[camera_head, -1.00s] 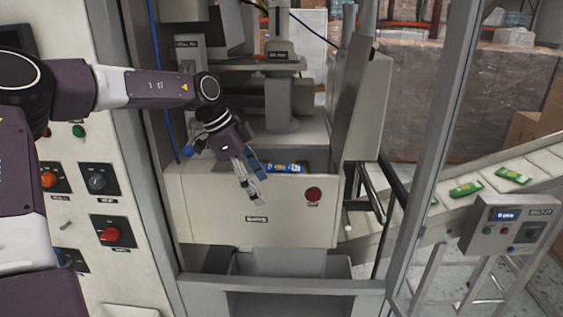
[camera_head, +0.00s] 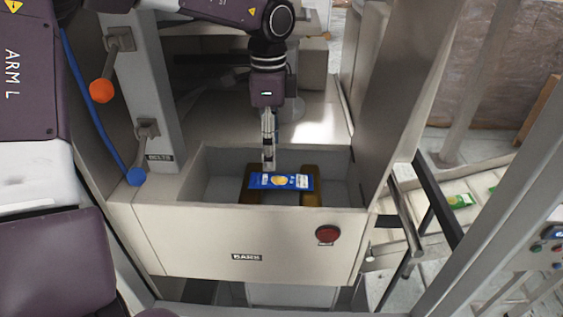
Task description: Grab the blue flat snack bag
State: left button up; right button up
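The blue flat snack bag (camera_head: 282,181) has a yellow and white print. It lies across brown supports (camera_head: 312,196) inside a recessed grey bin (camera_head: 225,168). My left gripper (camera_head: 268,168) points straight down from above, its fingertips at the bag's back edge, left of the bag's middle. The fingers line up in this view, so I cannot tell the gap between them or whether they touch the bag. My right gripper is not in view.
A grey post (camera_head: 140,90) with an orange knob (camera_head: 101,91) stands left, and a slanted panel (camera_head: 395,90) stands right. Green packs (camera_head: 459,201) lie on a conveyor at far right.

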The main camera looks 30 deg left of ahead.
aim_at(272, 178)
pick_arm(q)
jog(key=shift+s+d+f+p, duration=0.15)
jog(key=shift+s+f+p, duration=0.15)
jog(key=shift+f, duration=0.3)
jog(key=shift+s+d+f+p, duration=0.1)
jog(key=shift+s+f+p, duration=0.05)
jog(key=shift+f+p, duration=0.35)
jog(key=f, duration=0.1)
jog(key=f+p, duration=0.2)
jog(key=f, duration=0.1)
jog(key=shift+w+a+f, duration=0.1)
jog(key=shift+w+a, duration=0.15)
jog(key=shift+w, duration=0.05)
jog(key=shift+f+p, duration=0.35)
jog(key=shift+f, duration=0.15)
jog(key=c, duration=1.2)
jog(key=shift+c, duration=0.9)
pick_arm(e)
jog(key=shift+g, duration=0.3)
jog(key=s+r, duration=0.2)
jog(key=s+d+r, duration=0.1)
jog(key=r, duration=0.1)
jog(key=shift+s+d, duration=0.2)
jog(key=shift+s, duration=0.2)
